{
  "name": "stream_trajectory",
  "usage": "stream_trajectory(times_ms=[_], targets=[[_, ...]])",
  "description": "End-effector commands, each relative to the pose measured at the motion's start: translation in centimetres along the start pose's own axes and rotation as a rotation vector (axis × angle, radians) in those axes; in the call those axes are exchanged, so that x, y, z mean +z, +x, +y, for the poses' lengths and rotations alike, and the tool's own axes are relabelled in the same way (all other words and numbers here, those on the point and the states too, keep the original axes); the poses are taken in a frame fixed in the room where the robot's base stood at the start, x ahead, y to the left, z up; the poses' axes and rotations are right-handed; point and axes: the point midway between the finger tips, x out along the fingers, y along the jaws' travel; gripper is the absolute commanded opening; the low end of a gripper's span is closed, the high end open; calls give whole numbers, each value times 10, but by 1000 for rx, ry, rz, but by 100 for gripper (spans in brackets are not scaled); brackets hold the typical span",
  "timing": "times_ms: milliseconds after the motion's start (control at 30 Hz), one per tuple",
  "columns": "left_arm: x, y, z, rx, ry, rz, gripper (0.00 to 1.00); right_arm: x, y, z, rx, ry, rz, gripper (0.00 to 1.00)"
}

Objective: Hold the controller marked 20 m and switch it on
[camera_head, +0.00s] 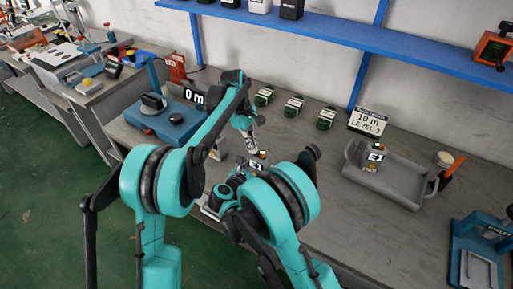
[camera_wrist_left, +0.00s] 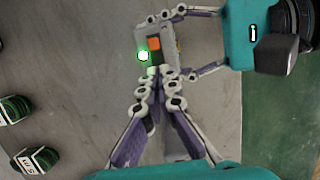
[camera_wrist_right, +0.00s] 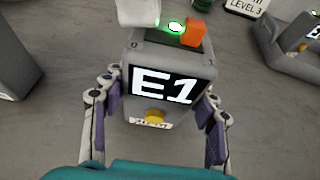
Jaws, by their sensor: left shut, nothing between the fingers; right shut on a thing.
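A grey controller (camera_wrist_right: 170,75) with a lit "E1" screen, a yellow knob and an orange switch (camera_wrist_right: 194,33) beside a glowing green light fills the right wrist view. My right gripper (camera_wrist_right: 160,85) is shut on its two sides. The controller also shows in the left wrist view (camera_wrist_left: 170,42), and small in the head view (camera_head: 258,161). My left gripper (camera_wrist_left: 153,74) is shut and empty, its tips close to the light and switch; I cannot tell whether they touch.
Another controller reading "E1" (camera_head: 375,158) stands in a grey tray (camera_head: 408,190) below a "10 m LEVEL 3" sign (camera_head: 369,121). A blue case (camera_head: 180,132) is at left, a blue fixture (camera_head: 462,240) at right.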

Motion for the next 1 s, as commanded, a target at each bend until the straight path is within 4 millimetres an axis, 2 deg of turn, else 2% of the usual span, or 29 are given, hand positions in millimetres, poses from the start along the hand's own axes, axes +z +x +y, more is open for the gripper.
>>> stream_trajectory(times_ms=[33, 100, 300, 500, 700, 1000], targets=[[-12, -3, 0, 1, -5, 1, 0, 0, 0, 0, 0, 0, 0, 25], [-22, -11, 0, 1, -3, 1, 0, 0, 0, 0, -1, 0, 0, 25], [-20, -59, 0, 0, -3, 1, 0, 0, 0, 0, -1, 1, 1, 25], [-20, -92, 0, 0, -2, 1, 0, 0, 0, -1, -1, 1, 0, 25], [-20, -104, 0, 0, -1, 1, 0, 0, 0, -1, -2, 1, 0, 25], [-20, -105, 0, 0, -2, 1, 0, 0, 0, -1, -2, 1, 0, 25]])
